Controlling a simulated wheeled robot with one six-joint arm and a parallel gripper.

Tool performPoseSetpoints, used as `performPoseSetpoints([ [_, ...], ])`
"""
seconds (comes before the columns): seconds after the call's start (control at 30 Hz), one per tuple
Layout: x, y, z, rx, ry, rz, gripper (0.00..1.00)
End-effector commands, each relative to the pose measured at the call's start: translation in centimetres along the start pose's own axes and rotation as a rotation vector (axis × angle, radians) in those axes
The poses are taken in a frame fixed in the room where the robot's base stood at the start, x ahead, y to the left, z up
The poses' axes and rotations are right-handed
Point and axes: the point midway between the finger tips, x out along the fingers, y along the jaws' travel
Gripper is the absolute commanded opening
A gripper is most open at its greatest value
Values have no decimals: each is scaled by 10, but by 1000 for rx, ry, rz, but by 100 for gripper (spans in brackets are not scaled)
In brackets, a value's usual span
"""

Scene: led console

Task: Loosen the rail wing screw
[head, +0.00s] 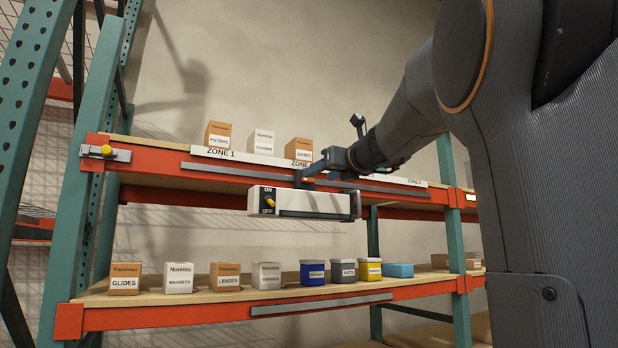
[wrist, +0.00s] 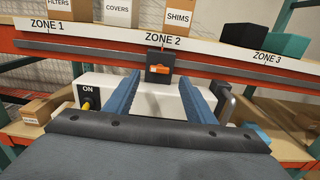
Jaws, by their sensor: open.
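The LED console (head: 290,203) is a white box with an ON/OFF switch, hanging at the front of the upper shelf's rail. Its white body (wrist: 108,82) also shows in the wrist view. A dark bracket (wrist: 160,58) stands at its rail side and carries a small orange wing screw (wrist: 159,69). Orange also shows there in the head view (head: 307,180). My gripper (wrist: 158,88) is open, its two blue fingers either side of the line to the screw, with the screw seen between the tips. No contact with the screw shows. Part of the console is hidden behind my gripper's body.
The grey rail (head: 225,172) runs along the orange shelf beam, under the ZONE labels. Boxes stand above, such as the SHIMS box (wrist: 179,14). The lower shelf (head: 200,298) holds several boxes and bins. A console handle (wrist: 228,101) stands close right of my fingers.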

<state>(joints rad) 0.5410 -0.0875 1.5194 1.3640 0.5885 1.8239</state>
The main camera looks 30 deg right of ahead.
Motion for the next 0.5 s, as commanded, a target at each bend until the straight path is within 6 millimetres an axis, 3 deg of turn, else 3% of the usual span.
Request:
performPoseSetpoints([
  [0.3,46,0,0,-3,3,1,50],
  [0.5,56,0,-1,-3,2,0,50],
])
